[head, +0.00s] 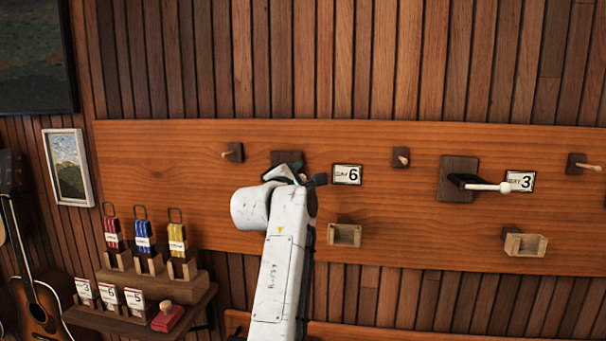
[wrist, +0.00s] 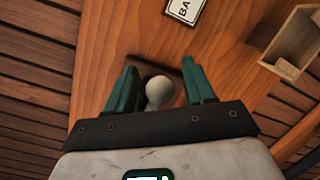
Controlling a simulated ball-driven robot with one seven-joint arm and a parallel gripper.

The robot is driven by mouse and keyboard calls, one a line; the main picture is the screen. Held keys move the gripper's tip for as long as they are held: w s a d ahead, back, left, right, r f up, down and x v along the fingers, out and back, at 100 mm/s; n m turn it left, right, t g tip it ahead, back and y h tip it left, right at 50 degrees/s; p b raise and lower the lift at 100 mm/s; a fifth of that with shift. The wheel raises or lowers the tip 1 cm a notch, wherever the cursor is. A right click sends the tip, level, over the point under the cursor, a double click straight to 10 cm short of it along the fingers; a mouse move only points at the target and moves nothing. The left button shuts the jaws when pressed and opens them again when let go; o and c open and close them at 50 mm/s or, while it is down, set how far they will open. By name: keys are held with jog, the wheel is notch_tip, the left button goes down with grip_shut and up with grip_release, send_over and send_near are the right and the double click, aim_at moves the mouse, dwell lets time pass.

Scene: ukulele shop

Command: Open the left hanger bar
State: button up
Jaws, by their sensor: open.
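The left hanger has a dark square block (head: 286,157) on the wooden wall board; my arm hides most of it in the head view. In the wrist view the pale rounded end of the left hanger bar (wrist: 159,90) lies between the two green fingers of my gripper (wrist: 160,84), with gaps beside it. The gripper is open. In the head view my gripper (head: 296,168) is at the left hanger, left of the BAY 6 card (head: 347,174). The rest of the bar is hidden, so its angle cannot be told.
A small wooden box (head: 344,235) sticks out below and right of the left hanger. The right hanger bar (head: 488,186) juts out by the BAY 3 card (head: 520,181). Pegs (head: 232,153) line the board. A shelf (head: 140,310) with colored packs and cards stands lower left.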

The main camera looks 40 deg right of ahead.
jog(key=shift+w+d, duration=0.1)
jog(key=shift+d, duration=0.2)
jog(key=shift+c, duration=0.4)
jog(key=shift+f, duration=0.1)
grip_shut()
